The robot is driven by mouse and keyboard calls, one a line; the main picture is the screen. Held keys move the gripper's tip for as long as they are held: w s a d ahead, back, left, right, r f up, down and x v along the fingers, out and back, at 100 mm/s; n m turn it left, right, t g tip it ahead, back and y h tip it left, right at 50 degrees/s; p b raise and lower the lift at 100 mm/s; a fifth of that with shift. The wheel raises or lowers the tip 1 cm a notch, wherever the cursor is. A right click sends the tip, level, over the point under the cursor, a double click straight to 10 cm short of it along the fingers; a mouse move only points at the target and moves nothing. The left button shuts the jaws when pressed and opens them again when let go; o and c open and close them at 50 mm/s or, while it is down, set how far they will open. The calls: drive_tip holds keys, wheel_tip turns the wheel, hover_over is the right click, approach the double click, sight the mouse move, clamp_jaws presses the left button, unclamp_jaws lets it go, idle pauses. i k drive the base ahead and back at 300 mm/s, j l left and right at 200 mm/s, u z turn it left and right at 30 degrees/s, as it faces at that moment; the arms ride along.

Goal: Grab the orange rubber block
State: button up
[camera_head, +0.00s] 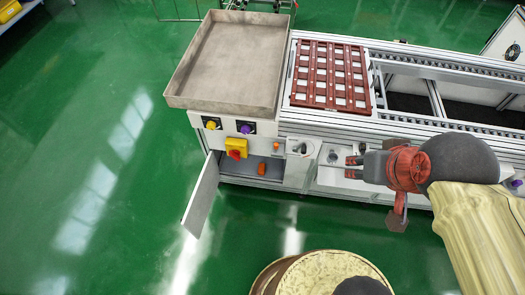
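A small orange block (262,168) shows inside the low opening at the left end of the conveyor, behind an open door. It appears to be upright on the grey floor of the opening; its material cannot be told. My gripper (349,167) is to the right of it, in front of the conveyor's side, with its fingers pointing left. The two reddish fingers are apart, with nothing seen between them. A clear gap lies between the fingertips and the block.
The open door (201,195) sticks out to the left of the opening. A grey tray (178,100) tops the conveyor end, above a yellow-and-red switch (236,148). A red-brown grid tray (297,90) lies on the conveyor. The green floor (80,130) at left is clear.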

sight(261, 170)
drive_tip(key=j+u, duration=0.15)
drive_tip(key=j, duration=0.35)
drive_tip(key=i+j+u, duration=0.1)
drive_tip(key=j, duration=0.4)
drive_tip(key=j+u, duration=0.15)
drive_tip(key=j, duration=0.4)
drive_tip(key=i, duration=0.05)
